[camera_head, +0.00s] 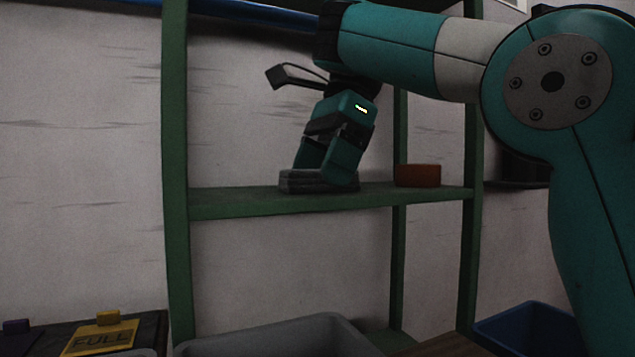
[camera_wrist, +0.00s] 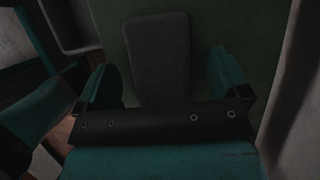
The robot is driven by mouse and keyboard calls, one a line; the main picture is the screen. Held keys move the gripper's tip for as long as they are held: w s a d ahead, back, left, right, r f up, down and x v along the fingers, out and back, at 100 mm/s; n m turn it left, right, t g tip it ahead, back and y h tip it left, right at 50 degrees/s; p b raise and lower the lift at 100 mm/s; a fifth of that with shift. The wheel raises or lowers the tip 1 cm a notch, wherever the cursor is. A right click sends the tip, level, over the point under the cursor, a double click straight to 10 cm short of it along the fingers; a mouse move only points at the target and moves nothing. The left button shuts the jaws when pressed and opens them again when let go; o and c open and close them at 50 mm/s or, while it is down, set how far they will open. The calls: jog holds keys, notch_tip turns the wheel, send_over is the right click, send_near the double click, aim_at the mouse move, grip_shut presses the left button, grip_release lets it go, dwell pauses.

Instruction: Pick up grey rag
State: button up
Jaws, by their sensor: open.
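The grey rag (camera_head: 300,184) lies as a folded, flat block on the green shelf (camera_head: 240,208). It also shows in the wrist view (camera_wrist: 161,55) as a long grey shape between the fingers. My gripper (camera_head: 327,172) is above and partly around the rag, its fingers pointing down, with tips close to the shelf. In the wrist view my gripper (camera_wrist: 163,85) has its two teal fingers wide apart, one on each side of the rag. Part of the rag is hidden behind the fingers in the head view. I cannot tell whether the fingers touch it.
A red-orange block (camera_head: 417,176) sits on the same shelf to the right. Green shelf posts (camera_head: 176,150) stand left and right.

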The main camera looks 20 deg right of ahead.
jog(key=shift+f, duration=0.15)
jog(key=c, duration=1)
notch_tip(320, 180, up, 4)
jog(key=p, duration=0.4)
jog(key=s, duration=1.8)
